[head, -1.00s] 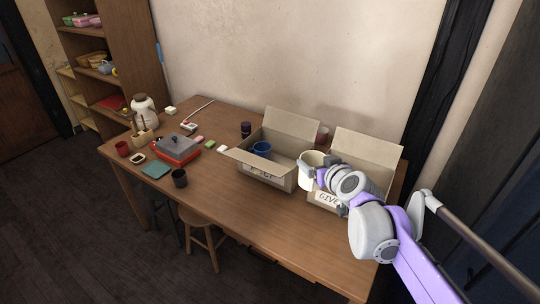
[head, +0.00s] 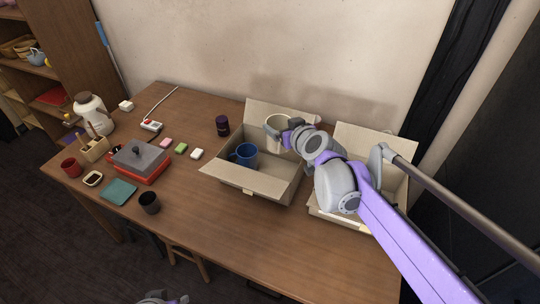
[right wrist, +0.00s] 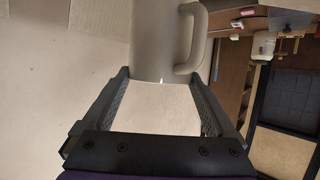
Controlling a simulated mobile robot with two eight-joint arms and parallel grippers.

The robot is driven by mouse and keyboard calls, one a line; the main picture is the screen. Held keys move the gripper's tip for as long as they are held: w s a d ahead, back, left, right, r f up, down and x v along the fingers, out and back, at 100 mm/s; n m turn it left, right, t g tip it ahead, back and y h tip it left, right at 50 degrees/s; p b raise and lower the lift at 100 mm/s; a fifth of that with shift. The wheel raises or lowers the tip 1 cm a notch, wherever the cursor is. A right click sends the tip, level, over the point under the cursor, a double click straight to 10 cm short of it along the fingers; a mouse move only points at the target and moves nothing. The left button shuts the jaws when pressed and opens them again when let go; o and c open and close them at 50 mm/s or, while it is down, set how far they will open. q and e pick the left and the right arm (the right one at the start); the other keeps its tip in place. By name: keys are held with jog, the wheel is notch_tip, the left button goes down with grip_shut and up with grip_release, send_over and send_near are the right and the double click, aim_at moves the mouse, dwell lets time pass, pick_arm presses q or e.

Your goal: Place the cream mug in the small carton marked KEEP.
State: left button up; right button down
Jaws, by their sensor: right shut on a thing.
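The cream mug (head: 279,123) is in my right gripper (head: 278,133), raised over the back right part of the left carton (head: 236,187), in front of its raised back flap. In the right wrist view, the mug (right wrist: 160,40) sits between the two fingers of the gripper (right wrist: 163,85), its handle to the right. The left carton is open and holds a blue mug (head: 245,155) at its left end. Its front lettering is not readable now; an earlier frame shows it ending in "EP". My left gripper is not seen.
A second open carton (head: 341,218), marked GIVE earlier, stands just right, partly behind my right arm. A dark purple jar (head: 222,125) stands behind left. The table (head: 230,240) is clear in front.

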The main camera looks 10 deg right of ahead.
aim_at(284, 150)
jog(key=f, duration=0.3)
jog(key=shift+s+f, duration=0.15)
jog(key=shift+s, duration=0.05)
jog(key=shift+w+f+b, duration=0.1)
jog(key=shift+f+b, duration=0.55)
jog(key=shift+f, duration=1.55)
jog(key=shift+f, duration=0.15)
jog(key=shift+f, duration=0.35)
jog(key=shift+f, duration=0.1)
grip_release()
